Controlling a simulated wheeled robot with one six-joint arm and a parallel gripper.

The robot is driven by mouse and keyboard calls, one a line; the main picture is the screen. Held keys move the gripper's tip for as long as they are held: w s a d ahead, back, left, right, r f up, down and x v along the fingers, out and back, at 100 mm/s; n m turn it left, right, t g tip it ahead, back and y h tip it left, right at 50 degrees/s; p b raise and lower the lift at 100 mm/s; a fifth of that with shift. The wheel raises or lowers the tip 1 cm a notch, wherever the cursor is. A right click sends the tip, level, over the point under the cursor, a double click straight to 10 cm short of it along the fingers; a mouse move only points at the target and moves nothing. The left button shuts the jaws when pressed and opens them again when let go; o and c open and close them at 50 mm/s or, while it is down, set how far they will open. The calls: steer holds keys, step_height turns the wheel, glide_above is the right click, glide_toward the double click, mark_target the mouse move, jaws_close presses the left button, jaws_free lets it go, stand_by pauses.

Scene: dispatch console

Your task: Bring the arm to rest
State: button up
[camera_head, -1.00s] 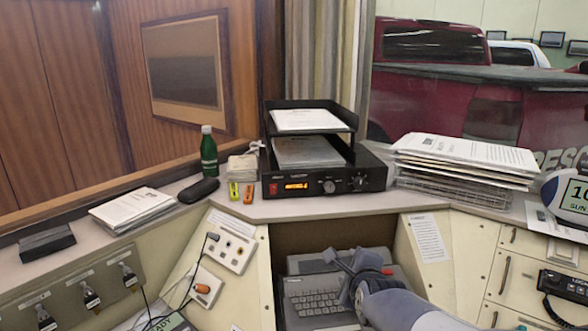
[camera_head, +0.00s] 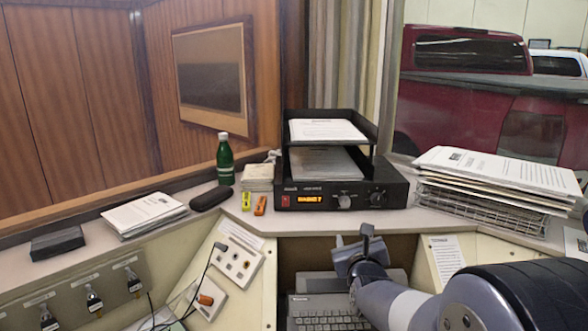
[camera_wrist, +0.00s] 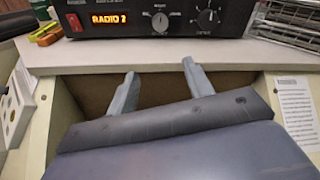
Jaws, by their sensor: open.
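My arm reaches in from the lower right in the head view. My gripper (camera_head: 353,241) is in front of the console's open middle bay, above a grey typewriter-like keyboard machine (camera_head: 325,311). In the wrist view my gripper (camera_wrist: 160,88) shows its two fingers spread apart with nothing between them. The fingers point toward the counter edge, below the black radio unit (camera_wrist: 160,18). The radio's orange display reads "RADIO 2" in the wrist view.
A black two-tier paper tray (camera_head: 287,150) stands on the radio. A wire basket of papers (camera_head: 480,205) is at the right.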

steer(key=shift+w+r+m+t, duration=0.25)
steer(key=shift+w+m+t, duration=0.05)
steer(key=shift+w+m, duration=0.45)
steer(key=shift+s+n, duration=0.1)
steer(key=shift+n, duration=0.15)
